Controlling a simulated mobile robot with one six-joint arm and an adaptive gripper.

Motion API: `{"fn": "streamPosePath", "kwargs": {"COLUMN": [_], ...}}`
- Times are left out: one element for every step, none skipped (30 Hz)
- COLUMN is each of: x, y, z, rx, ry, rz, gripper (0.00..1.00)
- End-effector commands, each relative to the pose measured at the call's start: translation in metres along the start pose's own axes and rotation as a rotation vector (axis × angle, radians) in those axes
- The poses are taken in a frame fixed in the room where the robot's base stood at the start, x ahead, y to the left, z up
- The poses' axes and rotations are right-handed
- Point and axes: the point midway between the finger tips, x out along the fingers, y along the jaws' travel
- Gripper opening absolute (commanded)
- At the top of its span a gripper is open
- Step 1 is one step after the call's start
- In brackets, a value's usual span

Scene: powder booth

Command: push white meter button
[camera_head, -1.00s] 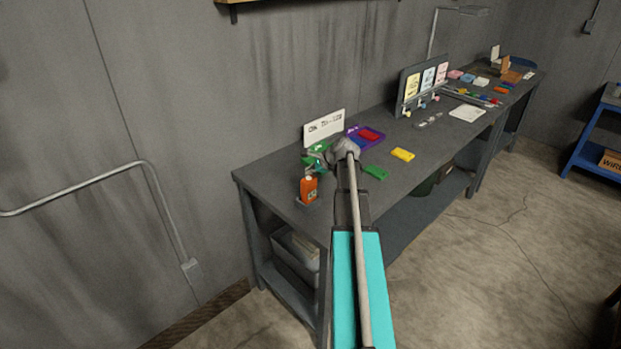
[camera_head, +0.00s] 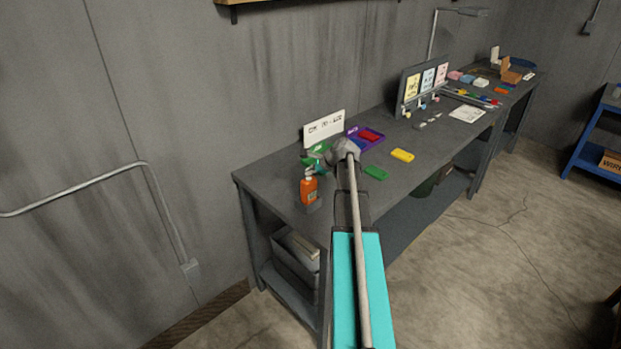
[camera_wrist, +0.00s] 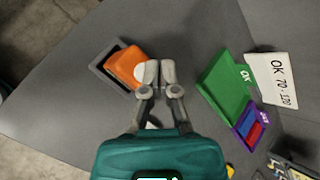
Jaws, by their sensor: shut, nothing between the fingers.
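The orange meter (camera_head: 308,190) sits at the near left end of the grey workbench (camera_head: 270,172). In the wrist view the meter (camera_wrist: 122,66) lies in a dark grey holder (camera_wrist: 103,61). Its round white button (camera_wrist: 140,72) shows at the meter's right end, just left of my fingertips and partly covered by the left one. My gripper (camera_wrist: 160,72) is shut and empty, its fingertips beside the button. I cannot tell whether they touch it. In the head view my gripper (camera_head: 313,172) is small and close to the meter's top.
A green tray (camera_wrist: 226,84) marked OK, a purple tray (camera_wrist: 246,122) and a white sign (camera_wrist: 274,78) reading "OK 70-120" stand to the right. A green block (camera_head: 376,172) and a yellow block (camera_head: 402,155) lie on the bench. Bare bench surrounds the holder.

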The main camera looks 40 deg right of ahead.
Motion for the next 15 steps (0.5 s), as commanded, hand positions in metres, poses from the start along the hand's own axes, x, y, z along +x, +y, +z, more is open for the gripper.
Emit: {"fn": "streamPosePath", "kwargs": {"x": [0.0,0.0,0.0,0.0001,0.0002,0.0007,0.0011,0.0016,0.0023,0.0029,0.0036,0.0043,0.0048,0.0052,0.0056], "y": [0.0,0.0,0.0,0.0001,0.0003,0.0006,0.0009,0.0014,0.0021,0.0026,0.0031,0.0037,0.0042,0.0045,0.0049], "z": [-0.0001,-0.0001,-0.0001,-0.0002,-0.0004,-0.0007,-0.0011,-0.0015,-0.0021,-0.0026,-0.0031,-0.0038,-0.0042,-0.0046,-0.0049], "rx": [0.0,0.0,0.0,0.0,0.0,0.0,0.0,0.0,0.0,0.0,0.0,0.0,0.0,0.0,0.0], "ry": [0.0,0.0,0.0,0.0,0.0,0.0,0.0,0.0,0.0,0.0,0.0,0.0,0.0,0.0,0.0], "rz": [0.0,0.0,0.0,0.0,0.0,0.0,0.0,0.0,0.0,0.0,0.0,0.0,0.0,0.0,0.0], "gripper": [0.0,0.0,0.0,0.0,0.0,0.0,0.0,0.0,0.0,0.0,0.0,0.0,0.0,0.0,0.0]}}
